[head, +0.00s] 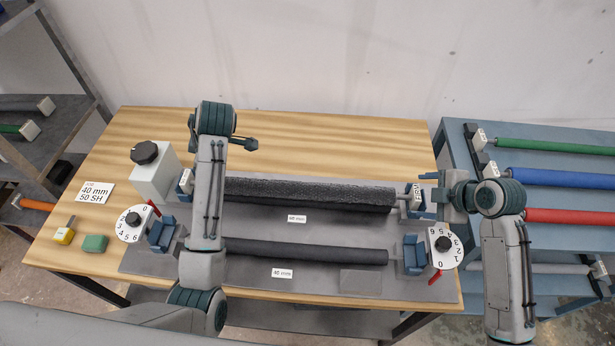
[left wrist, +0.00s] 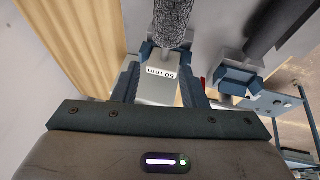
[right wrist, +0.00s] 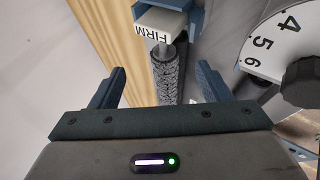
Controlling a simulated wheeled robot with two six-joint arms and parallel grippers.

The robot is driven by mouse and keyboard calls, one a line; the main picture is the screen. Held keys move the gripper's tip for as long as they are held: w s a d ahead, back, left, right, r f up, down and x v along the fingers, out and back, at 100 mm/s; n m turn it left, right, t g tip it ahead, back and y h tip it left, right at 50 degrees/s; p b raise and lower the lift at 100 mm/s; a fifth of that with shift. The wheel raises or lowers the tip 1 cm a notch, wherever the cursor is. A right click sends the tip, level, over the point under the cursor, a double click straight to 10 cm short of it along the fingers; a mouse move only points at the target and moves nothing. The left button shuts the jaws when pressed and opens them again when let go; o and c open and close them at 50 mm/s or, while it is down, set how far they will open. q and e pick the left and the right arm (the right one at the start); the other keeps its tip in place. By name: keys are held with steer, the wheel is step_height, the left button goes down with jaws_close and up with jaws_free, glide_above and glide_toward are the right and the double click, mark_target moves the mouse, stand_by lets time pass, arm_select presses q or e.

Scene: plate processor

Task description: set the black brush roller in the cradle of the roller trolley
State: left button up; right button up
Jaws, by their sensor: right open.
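The black brush roller (head: 310,193) lies level in the rear position of the grey machine (head: 350,284) on the wooden table. Its left end block, marked 50 mm (left wrist: 158,78), is between the fingers of my left gripper (left wrist: 160,72); whether they press on it is unclear. Its right end block, marked FIRM (right wrist: 158,28), is ahead of my right gripper (right wrist: 160,80), whose fingers are wide apart with the shaft showing between them. A blue stand at the right, seemingly the roller trolley (head: 468,190), carries green, blue and red rollers. An empty cradle is not clearly visible.
A thinner dark roller (head: 310,253) lies in front of the brush roller. Dials (head: 445,246) and blue holders (head: 414,254) flank it. A white box with a black knob (head: 153,172) stands at left. A grey shelf (head: 55,135) is at far left. The table's back strip is clear.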

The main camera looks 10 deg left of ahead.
mark_target(397, 197)
arm_select(q)
steer(key=shift+s+a+f, duration=0.15)
steer(key=shift+a+f, duration=0.2)
steer(key=shift+f, duration=0.15)
steer(key=shift+s+a+f, duration=0.15)
steer(key=shift+a+f, duration=0.15)
steer(key=shift+f, duration=0.15)
arm_select(e)
steer(key=shift+w+a+f, duration=0.15)
steer(key=shift+a+f, duration=0.5)
steer(key=shift+f, duration=0.05)
arm_select(q)
steer(key=x, duration=0.7)
steer(key=shift+s+a+f, duration=0.1)
steer(key=shift+a+f, duration=0.2)
arm_select(e)
steer(key=x, duration=0.7)
steer(key=shift+a+f, duration=0.1)
steer(key=shift+a, duration=0.2)
arm_select(q)
steer(key=shift+f, duration=0.3)
arm_select(e)
steer(key=shift+w+f, duration=0.25)
steer(key=shift+f, duration=0.1)
arm_select(q)
steer(key=shift+a, duration=0.1)
arm_select(e)
steer(key=shift+s+a+r, duration=0.1)
steer(key=shift+s+r, duration=0.05)
